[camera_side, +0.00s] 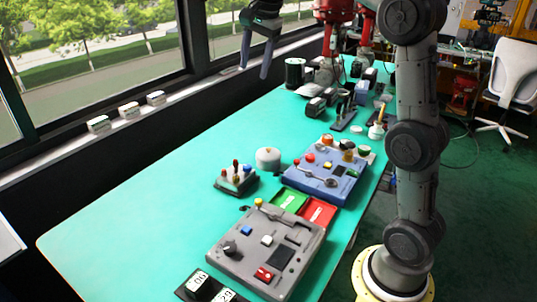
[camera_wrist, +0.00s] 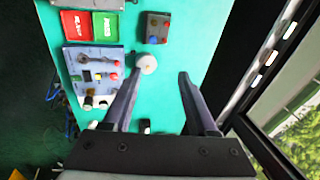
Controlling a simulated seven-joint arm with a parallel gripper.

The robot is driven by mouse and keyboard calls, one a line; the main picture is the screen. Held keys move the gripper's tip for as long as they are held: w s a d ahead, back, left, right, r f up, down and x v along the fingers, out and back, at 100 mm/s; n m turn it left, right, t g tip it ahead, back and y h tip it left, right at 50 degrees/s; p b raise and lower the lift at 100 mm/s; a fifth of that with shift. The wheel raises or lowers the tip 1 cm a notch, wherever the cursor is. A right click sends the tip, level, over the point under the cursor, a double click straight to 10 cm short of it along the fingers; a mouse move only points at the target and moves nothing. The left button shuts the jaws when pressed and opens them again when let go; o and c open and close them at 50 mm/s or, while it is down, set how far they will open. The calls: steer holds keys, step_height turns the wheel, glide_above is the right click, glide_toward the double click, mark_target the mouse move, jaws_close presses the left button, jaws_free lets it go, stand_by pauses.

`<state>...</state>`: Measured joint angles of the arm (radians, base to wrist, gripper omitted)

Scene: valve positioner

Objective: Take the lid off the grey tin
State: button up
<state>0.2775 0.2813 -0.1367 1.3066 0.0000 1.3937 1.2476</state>
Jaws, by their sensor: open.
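The grey tin (camera_side: 268,160) is a small pale round can standing upright on the green table, with its lid on and a small knob on top. It also shows in the wrist view (camera_wrist: 147,64), just beyond the tip of the left finger. My gripper (camera_side: 254,71) is open and empty, high above the table toward the window side and well away from the tin. In the wrist view its two dark fingers (camera_wrist: 161,75) are spread wide with bare table between them.
A small box with coloured levers (camera_side: 236,178) stands left of the tin. A blue panel (camera_side: 325,178) is to its right. Green (camera_side: 290,201) and red (camera_side: 319,211) trays and a grey control box (camera_side: 265,250) lie nearer. The table's left side is clear.

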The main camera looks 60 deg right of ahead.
steer(key=w+d+f+m, duration=0.2)
steer(key=w+d+f, duration=0.2)
steer(key=w+d, duration=0.15)
steer(key=m+g+y, duration=0.1)
steer(key=m+g, duration=0.2)
glide_above(269, 148)
step_height(269, 148, down, 19)
step_height(269, 148, down, 13)
steer(key=shift+r, duration=0.1)
jaws_close()
